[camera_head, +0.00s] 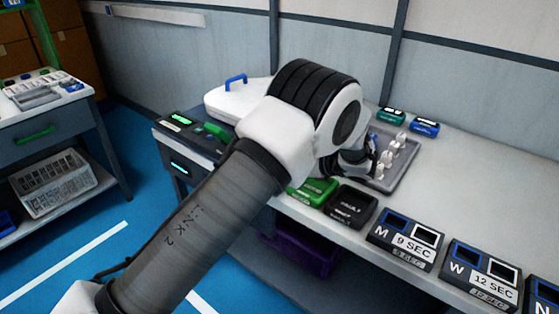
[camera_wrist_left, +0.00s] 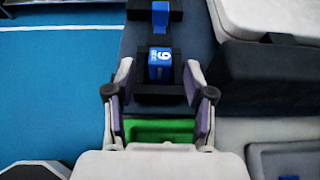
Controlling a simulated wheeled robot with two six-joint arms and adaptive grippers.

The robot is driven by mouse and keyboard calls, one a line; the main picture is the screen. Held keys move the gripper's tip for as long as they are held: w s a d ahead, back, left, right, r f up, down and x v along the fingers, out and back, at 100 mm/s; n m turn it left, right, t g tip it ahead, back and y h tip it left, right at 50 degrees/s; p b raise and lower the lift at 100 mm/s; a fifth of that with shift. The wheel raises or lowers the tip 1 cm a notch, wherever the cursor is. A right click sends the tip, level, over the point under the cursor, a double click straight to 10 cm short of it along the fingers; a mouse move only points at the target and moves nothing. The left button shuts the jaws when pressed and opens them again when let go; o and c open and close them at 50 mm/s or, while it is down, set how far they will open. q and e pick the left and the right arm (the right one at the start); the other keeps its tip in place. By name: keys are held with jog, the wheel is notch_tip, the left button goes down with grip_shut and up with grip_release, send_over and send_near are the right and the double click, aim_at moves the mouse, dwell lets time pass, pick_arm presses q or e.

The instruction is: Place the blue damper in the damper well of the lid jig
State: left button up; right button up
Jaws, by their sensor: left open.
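A blue block marked with a white digit (camera_wrist_left: 160,64), likely the damper, sits in a dark holder in the left wrist view. My left gripper (camera_wrist_left: 160,72) is open, with one finger on each side of the block and a visible gap on both sides. A second blue piece (camera_wrist_left: 160,14) shows in a dark fixture farther up that view. In the head view my left arm hides this area, and the fingertips cannot be made out. The white lid (camera_head: 235,98) with a blue handle lies at the back left of the bench. I cannot identify the damper well. My right gripper is not in view.
A grey tray (camera_head: 402,168) with white parts is on the bench. Green (camera_head: 315,190) and black (camera_head: 350,205) blocks and labelled boxes (camera_head: 405,240) line the front edge. A control panel (camera_head: 178,122) is at the left end.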

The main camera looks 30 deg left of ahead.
pick_arm(q)
jog(key=v, duration=0.8)
jog(key=shift+d, duration=0.3)
dwell(0.6)
